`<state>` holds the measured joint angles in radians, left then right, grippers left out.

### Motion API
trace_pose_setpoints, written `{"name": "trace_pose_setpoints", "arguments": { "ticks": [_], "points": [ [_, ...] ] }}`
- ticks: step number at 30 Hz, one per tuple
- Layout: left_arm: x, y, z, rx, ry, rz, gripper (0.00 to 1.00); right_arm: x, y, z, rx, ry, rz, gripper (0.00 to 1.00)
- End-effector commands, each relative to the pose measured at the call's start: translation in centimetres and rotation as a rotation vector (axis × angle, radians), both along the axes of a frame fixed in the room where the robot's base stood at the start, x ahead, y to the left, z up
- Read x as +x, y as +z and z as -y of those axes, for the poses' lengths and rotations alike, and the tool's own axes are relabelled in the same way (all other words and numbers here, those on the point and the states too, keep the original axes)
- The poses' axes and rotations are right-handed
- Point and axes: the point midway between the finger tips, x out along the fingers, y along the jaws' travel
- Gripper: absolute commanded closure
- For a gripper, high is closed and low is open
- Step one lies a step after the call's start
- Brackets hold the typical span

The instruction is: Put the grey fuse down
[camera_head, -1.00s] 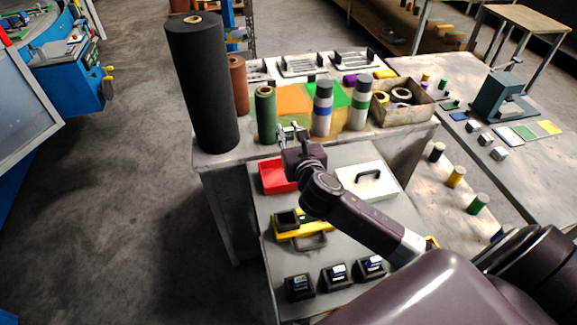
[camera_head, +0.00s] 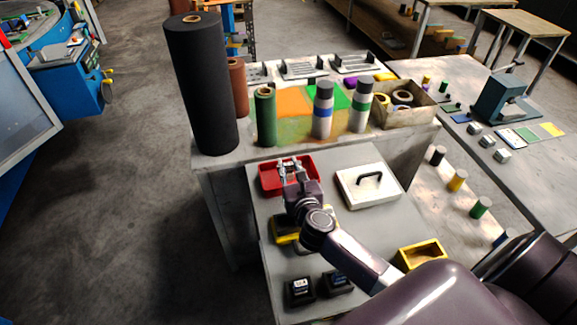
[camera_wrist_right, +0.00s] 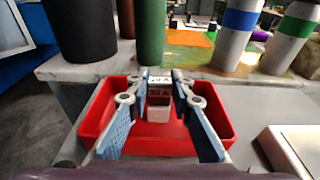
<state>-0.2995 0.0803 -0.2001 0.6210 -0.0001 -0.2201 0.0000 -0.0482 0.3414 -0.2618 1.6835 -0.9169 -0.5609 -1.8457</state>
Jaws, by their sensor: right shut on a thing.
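The grey fuse (camera_wrist_right: 160,92) is a small pale block with a "20 A" marking, seen between my fingertips in the wrist view. My right gripper (camera_head: 293,166) is shut on it; the wrist view shows the fingers (camera_wrist_right: 160,79) on either side. They are over the red tray (camera_head: 269,186), whose walls surround the fuse in the wrist view (camera_wrist_right: 217,118). I cannot tell whether the fuse touches the tray floor. In the head view the fuse is too small and covered to make out clearly. My left gripper is not in view.
A white lidded box with a black handle (camera_head: 352,194) stands right of the tray. A yellow box (camera_head: 284,233) is partly under my arm. Black blocks (camera_head: 299,290) sit nearer. Behind, a raised ledge holds a green roll (camera_head: 265,118) and bottles (camera_head: 323,110).

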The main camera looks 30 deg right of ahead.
Motion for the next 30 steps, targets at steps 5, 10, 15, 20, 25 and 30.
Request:
{"name": "trace_pose_setpoints", "arguments": {
  "ticks": [5,10,15,20,25,30],
  "points": [
    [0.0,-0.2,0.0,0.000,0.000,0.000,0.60,0.0,-0.3,0.0,-0.001,0.000,0.000,0.79],
    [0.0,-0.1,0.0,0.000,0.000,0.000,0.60,0.0,-0.2,0.0,-0.001,0.000,0.000,0.62],
    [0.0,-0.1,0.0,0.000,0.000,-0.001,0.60,0.0,-0.2,0.0,-0.001,0.000,0.000,0.62],
    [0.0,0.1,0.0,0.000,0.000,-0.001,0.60,0.0,0.2,0.0,0.000,0.000,0.000,0.62],
    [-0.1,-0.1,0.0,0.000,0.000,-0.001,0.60,-2.0,0.3,-0.6,0.000,0.002,-0.001,0.62],
    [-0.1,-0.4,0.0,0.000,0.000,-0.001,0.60,-5.3,0.9,-1.4,0.000,0.002,-0.003,0.62]
  ]
}}
